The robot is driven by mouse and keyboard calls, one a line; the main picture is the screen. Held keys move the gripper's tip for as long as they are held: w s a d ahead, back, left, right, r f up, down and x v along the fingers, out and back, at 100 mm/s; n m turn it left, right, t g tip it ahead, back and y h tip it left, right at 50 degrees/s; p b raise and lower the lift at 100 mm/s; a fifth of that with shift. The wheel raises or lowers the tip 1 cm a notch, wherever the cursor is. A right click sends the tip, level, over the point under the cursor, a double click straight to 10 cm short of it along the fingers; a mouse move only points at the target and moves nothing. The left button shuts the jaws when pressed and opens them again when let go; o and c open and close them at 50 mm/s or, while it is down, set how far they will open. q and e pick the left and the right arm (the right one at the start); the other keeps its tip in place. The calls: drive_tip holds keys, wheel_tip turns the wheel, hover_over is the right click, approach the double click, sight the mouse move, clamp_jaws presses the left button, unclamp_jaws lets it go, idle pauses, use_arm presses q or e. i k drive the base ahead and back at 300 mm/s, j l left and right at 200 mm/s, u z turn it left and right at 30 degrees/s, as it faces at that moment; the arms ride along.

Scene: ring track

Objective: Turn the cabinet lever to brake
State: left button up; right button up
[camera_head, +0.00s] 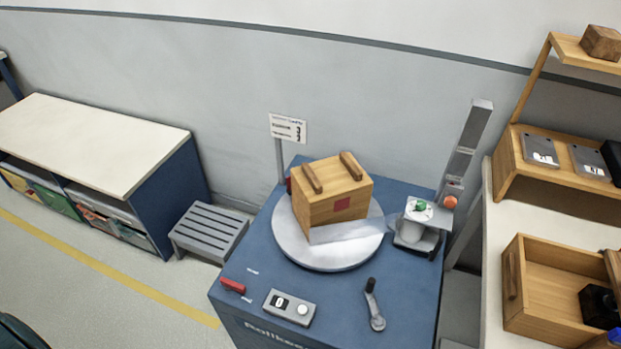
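The blue cabinet (405,296) stands in the middle of the view. A small red lever (233,285) lies near the front left of its top, with one small white label above it and another below; both are too small to read for sure. A grey crank handle (375,308) with a dark knob sits near the front right of the top, and I see no label beside it. Neither of my grippers shows, and nothing touches the lever.
A round grey turntable (345,258) on the cabinet carries a wooden box (325,205). A counter box (289,307) reading 0 sits right of the lever. A grey stool (210,232) stands left; a shelf table with a wooden tray (548,257) stands right.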

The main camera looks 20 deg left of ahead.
sight(229, 285)
drive_tip(key=u, duration=1.25)
